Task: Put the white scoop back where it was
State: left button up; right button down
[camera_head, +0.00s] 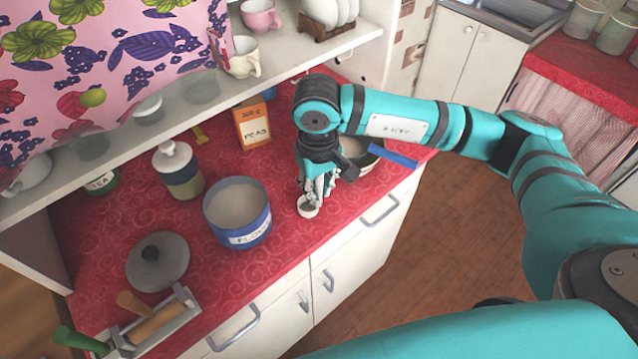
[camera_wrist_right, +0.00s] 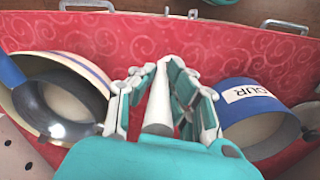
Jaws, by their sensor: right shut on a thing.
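My right gripper (camera_head: 314,190) points down over the red counter, to the right of the flour canister. It is shut on the white scoop (camera_head: 308,208), whose pale end shows under the fingers. In the right wrist view a white tapered part of the scoop (camera_wrist_right: 160,103) stands between the fingers of the gripper (camera_wrist_right: 158,78). My left gripper is out of view.
A pan or bowl (camera_wrist_right: 85,68) with a blue-handled metal utensil (camera_head: 393,156) stands right of the gripper. A grey lid (camera_head: 158,262), jar (camera_head: 178,170), peas box (camera_head: 252,122) and rack (camera_head: 157,323) occupy the counter (camera_head: 285,235). A shelf (camera_head: 280,50) overhangs its back.

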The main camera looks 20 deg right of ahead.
jog(key=shift+f, duration=0.1)
jog(key=shift+f+b, duration=0.1)
jog(key=shift+b, duration=0.2)
jog(key=c, duration=1.4)
grip_release()
jog(key=shift+o, duration=0.2)
jog(key=shift+r, duration=0.4)
notch_tip(320, 180, up, 11)
jog(key=b, duration=0.3)
jog(key=shift+a+f, duration=0.15)
jog(key=shift+s+r, duration=0.1)
jog(key=shift+r, duration=0.35)
